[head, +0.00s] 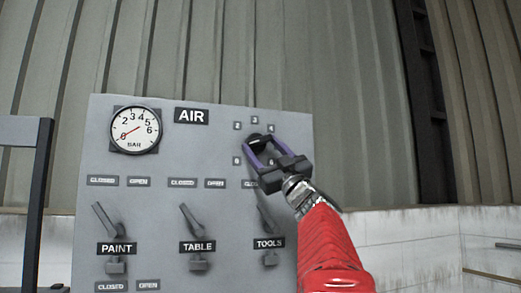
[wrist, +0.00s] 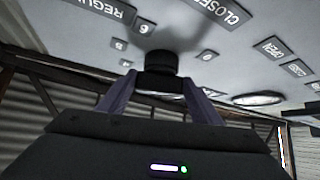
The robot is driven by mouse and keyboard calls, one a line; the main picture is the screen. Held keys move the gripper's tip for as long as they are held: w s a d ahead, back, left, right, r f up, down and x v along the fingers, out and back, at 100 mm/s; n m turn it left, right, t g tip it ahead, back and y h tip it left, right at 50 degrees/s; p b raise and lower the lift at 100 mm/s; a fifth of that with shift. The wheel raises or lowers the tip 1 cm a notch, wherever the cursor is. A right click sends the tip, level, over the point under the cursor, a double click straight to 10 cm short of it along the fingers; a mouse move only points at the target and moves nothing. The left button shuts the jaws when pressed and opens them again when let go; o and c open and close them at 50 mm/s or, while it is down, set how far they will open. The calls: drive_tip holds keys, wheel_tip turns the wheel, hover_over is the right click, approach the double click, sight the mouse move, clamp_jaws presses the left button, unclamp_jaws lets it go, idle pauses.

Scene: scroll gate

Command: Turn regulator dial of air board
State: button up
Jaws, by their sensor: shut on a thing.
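The grey air board (head: 225,150) stands upright in front of me in the head view. Its black regulator dial (head: 256,138) is at the upper right, ringed by small number labels and partly hidden by my gripper (head: 261,144). In the wrist view the round black dial (wrist: 161,62) sits between the purple fingers of my gripper (wrist: 160,82). The fingers are shut on the dial. The dial's pointer mark is not visible. The round white gauge (head: 135,129) at the upper left has a red needle pointing down-left, near the low end.
Valve levers labelled PAINT (head: 105,219), TABLE (head: 190,220) and TOOLS (head: 265,215) stick out below. My red forearm passes in front of the board's lower right corner. A dark frame (head: 40,190) stands at the left, and a corrugated wall (head: 230,60) is behind.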

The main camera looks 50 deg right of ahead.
drive_tip(key=shift+s+d+r+n+g+y, duration=0.1)
drive_tip(key=shift+n+g+y, duration=0.25)
drive_tip(key=shift+n+y, duration=0.95)
drive_tip(key=shift+a+r+n+g+y, duration=0.15)
drive_tip(key=shift+n+g+y, duration=0.15)
drive_tip(key=shift+n+y, duration=1)
drive_tip(key=shift+s+d+r+n+g+y, duration=0.15)
drive_tip(key=shift+n+g+y, duration=0.2)
drive_tip(key=shift+n+y, duration=0.95)
drive_tip(key=shift+w+n, duration=0.1)
drive_tip(key=shift+n, duration=0.7)
drive_tip(key=o, duration=0.8)
drive_tip(key=shift+o, duration=1.3)
drive_tip(key=shift+d+f, duration=0.1)
drive_tip(key=shift+s+d+f, duration=0.1)
drive_tip(key=shift+s+f, duration=0.15)
drive_tip(key=shift+s, duration=0.25)
drive_tip(key=v, duration=1.2)
drive_tip(key=shift+s, duration=0.35)
drive_tip(key=shift+f, duration=0.1)
